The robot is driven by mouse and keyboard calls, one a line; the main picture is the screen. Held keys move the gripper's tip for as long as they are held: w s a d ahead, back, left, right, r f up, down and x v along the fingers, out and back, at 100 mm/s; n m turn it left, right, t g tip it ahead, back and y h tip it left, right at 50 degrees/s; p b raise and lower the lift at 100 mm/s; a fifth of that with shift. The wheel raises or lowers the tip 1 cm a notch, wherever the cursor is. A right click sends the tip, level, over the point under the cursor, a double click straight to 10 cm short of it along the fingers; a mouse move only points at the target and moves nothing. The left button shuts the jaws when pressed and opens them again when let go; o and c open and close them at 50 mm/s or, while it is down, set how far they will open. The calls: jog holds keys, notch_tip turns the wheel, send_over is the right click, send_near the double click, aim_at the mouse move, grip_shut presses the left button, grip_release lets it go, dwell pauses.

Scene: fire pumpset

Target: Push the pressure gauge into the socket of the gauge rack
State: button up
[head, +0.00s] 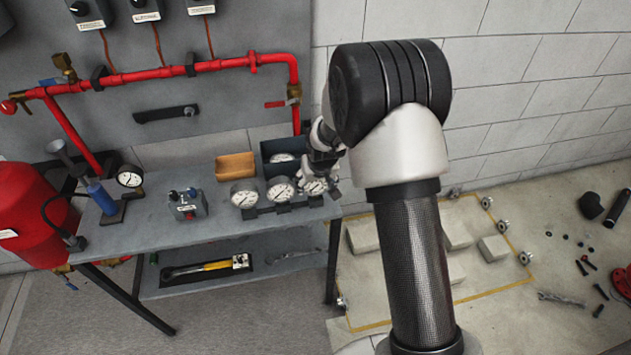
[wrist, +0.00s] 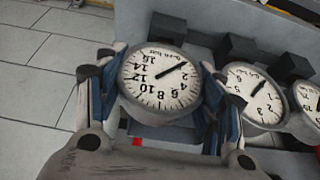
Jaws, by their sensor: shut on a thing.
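My gripper (head: 318,172) is at the right end of the workbench, shut on a pressure gauge. The held pressure gauge (wrist: 160,76) has a round white dial with black numbers and a grey rim, and faces the wrist camera between both blue-lined fingers. In the head view this gauge (head: 314,186) is the rightmost in the row. The dark gauge rack (head: 263,211) runs along the front of the bench; its dark blocks (wrist: 234,48) show behind the gauges. The held gauge's stem is hidden, so I cannot tell how far it sits in a socket.
Two more gauges (head: 244,193) (head: 280,190) stand in the rack, close beside my gripper. Behind are a wooden tray (head: 235,166) and a dark bin (head: 275,150). Red pipework (head: 180,70) crosses the wall panel above.

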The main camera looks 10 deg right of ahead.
dwell(0.4)
jog(key=o, duration=1.3)
jog(key=shift+r, duration=0.1)
jog(key=s+f+v, duration=0.1)
jog(key=s+v, duration=0.2)
jog(key=v, duration=1.9)
jog(key=s+r, duration=0.3)
jog(key=s, duration=0.9)
jog(key=s+r, duration=0.3)
jog(key=s, duration=1)
